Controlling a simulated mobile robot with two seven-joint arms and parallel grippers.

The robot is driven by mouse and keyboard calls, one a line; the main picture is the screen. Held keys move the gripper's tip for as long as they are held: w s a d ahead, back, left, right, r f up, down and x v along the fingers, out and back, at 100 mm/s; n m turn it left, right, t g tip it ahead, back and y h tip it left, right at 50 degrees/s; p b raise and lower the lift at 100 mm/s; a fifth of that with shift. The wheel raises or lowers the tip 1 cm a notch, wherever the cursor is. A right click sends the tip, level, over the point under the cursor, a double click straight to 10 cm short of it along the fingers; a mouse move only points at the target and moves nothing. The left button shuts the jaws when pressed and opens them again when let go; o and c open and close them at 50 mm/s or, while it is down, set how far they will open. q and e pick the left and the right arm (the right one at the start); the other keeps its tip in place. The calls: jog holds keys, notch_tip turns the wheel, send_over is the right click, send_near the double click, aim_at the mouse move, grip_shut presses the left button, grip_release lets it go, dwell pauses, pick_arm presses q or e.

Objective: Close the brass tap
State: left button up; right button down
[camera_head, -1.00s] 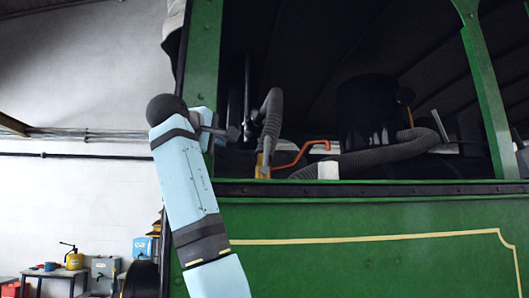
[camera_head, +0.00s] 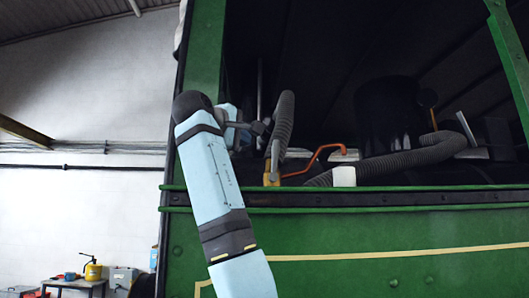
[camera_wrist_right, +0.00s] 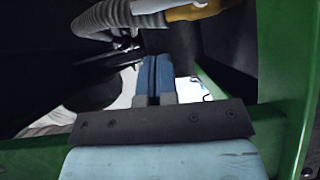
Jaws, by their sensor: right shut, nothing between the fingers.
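A brass-coloured fitting (camera_head: 272,179), apparently the tap, stands at the cab's side ledge at the foot of a grey ribbed hose (camera_head: 284,122). A thin grey lever-like piece rises from it. My right gripper (camera_head: 263,128) reaches in over the ledge, above the fitting and just left of the hose; I cannot tell whether it touches. In the right wrist view my blue fingers (camera_wrist_right: 153,60) are shut together and empty. A brass fitting (camera_wrist_right: 197,11) on a ribbed hose shows there at the top, beyond the fingertips. My left gripper is not in view.
The green cab side (camera_head: 400,260) and its dark ledge (camera_head: 430,197) lie below the opening. A green post (camera_head: 206,60) stands left of my gripper. An orange bent pipe (camera_head: 318,156), a white cylinder (camera_head: 344,177) and a black drum (camera_head: 388,115) are to the right.

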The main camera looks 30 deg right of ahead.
aim_at(275, 159)
jog(key=p+x, duration=0.3)
jog(key=x, duration=0.7)
jog(key=shift+d+p, duration=0.25)
jog(key=shift+p, duration=0.05)
jog(key=shift+f, duration=0.1)
